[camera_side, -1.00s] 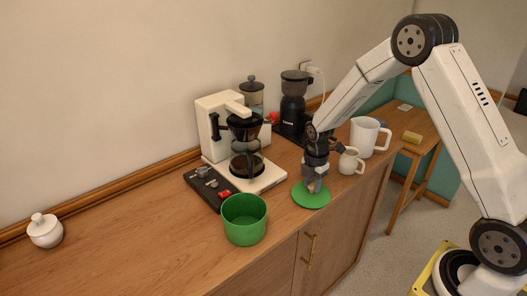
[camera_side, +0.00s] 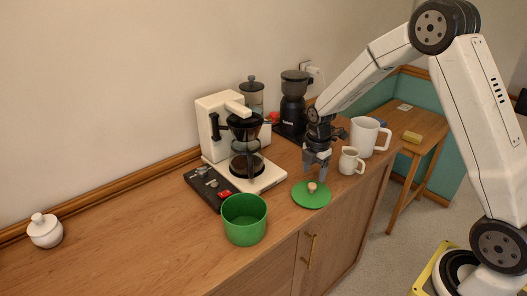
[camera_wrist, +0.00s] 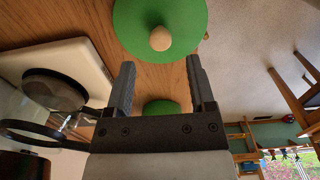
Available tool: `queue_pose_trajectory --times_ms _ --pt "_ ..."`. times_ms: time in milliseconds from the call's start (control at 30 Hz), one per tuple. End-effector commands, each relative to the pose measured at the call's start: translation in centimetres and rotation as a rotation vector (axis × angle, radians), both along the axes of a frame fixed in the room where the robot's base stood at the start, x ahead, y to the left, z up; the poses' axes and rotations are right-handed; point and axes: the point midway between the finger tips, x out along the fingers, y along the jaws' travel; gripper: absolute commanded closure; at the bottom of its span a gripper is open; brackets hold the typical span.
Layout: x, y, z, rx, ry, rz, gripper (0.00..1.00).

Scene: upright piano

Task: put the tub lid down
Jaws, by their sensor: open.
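The green tub lid (camera_side: 310,197) lies flat on the wooden counter, its pale round knob (camera_side: 311,186) facing up. It also shows at the top of the wrist view (camera_wrist: 182,25), with the knob (camera_wrist: 160,38) in the middle. My gripper (camera_side: 316,175) is open and empty just above the knob, apart from it. The wrist view shows its two fingers (camera_wrist: 159,63) spread wide with nothing between them. The open green tub (camera_side: 244,220) stands upright to the left of the lid.
A coffee maker (camera_side: 214,129) with a glass carafe stands behind left. A small cream jug (camera_side: 349,160) and a white pitcher (camera_side: 364,136) stand close to the right of my gripper. The counter's front edge is near the lid.

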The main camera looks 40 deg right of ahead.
Motion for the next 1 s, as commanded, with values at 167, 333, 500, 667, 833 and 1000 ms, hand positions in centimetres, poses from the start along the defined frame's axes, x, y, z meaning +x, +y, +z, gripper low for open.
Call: queue_pose_trajectory --times_ms 167,333,500,667,833,1000 --pt "0.1 0.0 3.1 -0.001 -0.005 0.0 0.3" --pt "0.0 0.0 5.5 -0.001 -0.003 0.0 0.3" --pt "0.0 0.0 7.1 0.0 -0.002 0.0 0.3" --pt "0.0 0.0 7.6 0.0 -0.001 0.0 0.3" --pt "0.0 0.0 7.7 0.0 0.0 0.0 0.3" --pt "0.0 0.0 7.6 0.0 0.0 0.0 0.3"
